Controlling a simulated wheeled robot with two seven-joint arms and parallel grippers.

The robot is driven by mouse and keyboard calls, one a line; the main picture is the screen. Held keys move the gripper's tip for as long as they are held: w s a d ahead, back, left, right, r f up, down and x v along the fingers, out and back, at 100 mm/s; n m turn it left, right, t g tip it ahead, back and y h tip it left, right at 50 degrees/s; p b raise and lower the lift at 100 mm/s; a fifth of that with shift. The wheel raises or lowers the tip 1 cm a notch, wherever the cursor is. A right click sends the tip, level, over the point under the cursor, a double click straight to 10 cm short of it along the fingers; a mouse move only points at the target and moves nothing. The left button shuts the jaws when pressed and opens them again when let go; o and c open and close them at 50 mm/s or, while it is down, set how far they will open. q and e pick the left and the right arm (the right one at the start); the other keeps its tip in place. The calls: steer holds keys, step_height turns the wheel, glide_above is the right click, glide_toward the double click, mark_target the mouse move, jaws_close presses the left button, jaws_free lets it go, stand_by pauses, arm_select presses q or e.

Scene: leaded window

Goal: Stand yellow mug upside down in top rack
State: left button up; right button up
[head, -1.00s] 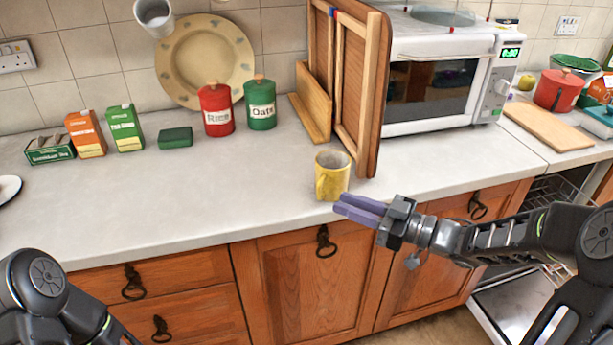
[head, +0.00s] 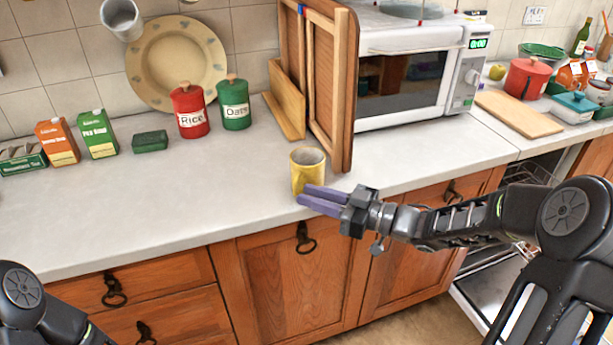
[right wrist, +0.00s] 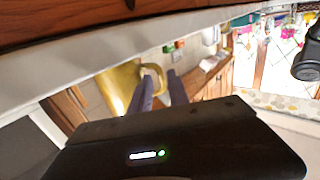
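The yellow mug (head: 307,172) stands upright on the counter near its front edge, opening up. It also shows large in the right wrist view (right wrist: 119,87), with its handle (right wrist: 158,72) toward my fingers. My right gripper (head: 302,194) is open, its two purple fingers in front of the mug's lower part. In the right wrist view the fingers (right wrist: 160,88) are apart, and the handle appears between their tips; contact cannot be told. The open dishwasher (head: 480,302) is low at right, its wire racks partly hidden by my right arm. My left gripper is out of view.
Wooden boards (head: 328,90) stand just behind the mug, beside the white microwave (head: 400,78). Rice (head: 190,112) and oats (head: 234,104) canisters and several boxes line the back left. The counter (head: 190,205) left of the mug is clear.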

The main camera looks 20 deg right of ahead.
mark_target(295, 191)
steer(key=x, duration=0.4)
steer(key=shift+w+a, duration=0.1)
steer(key=shift+a, duration=0.1)
stand_by(0.3)
jaws_close()
stand_by(1.3)
